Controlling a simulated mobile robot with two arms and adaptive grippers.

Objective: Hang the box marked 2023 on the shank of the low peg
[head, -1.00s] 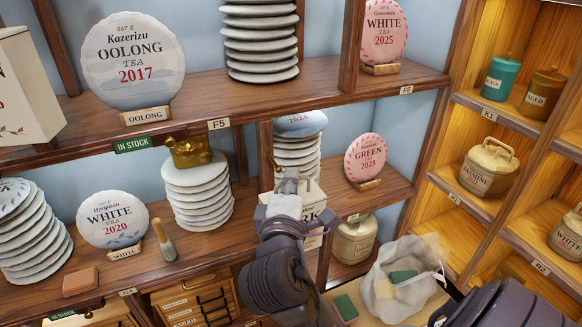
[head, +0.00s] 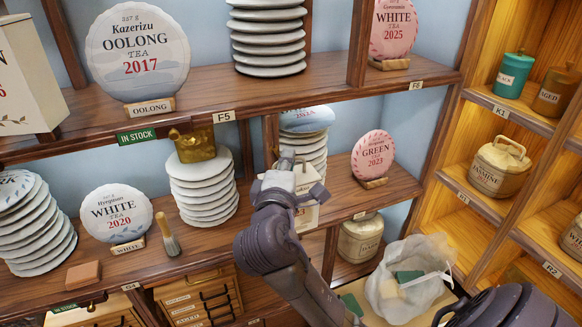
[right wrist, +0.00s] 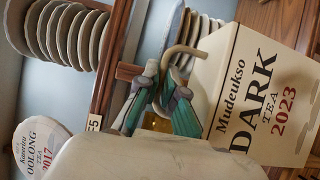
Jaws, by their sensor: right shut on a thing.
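The cream box marked 2023 (head: 306,212) shows partly behind my right gripper (head: 287,178) in the head view. In the right wrist view its face (right wrist: 262,85) reads "Mudeukso DARK TEA 2023". My right gripper (right wrist: 160,105) is shut at the top of the box; the gripped part is hidden between the fingers. A thin brass peg (head: 273,160) is by the shelf post, just left of the gripper. A bent brass rod (right wrist: 183,51), apparently this peg, passes close to the fingers in the wrist view. I cannot tell whether the box touches it. My left gripper is out of view.
Stacked tea cakes (head: 305,140) stand behind the box. A stack with a brass figure (head: 195,146) is left of the post. The GREEN 2023 cake (head: 373,158) stands right. A pale bag (head: 412,285) and a lidded jar (head: 358,240) are below.

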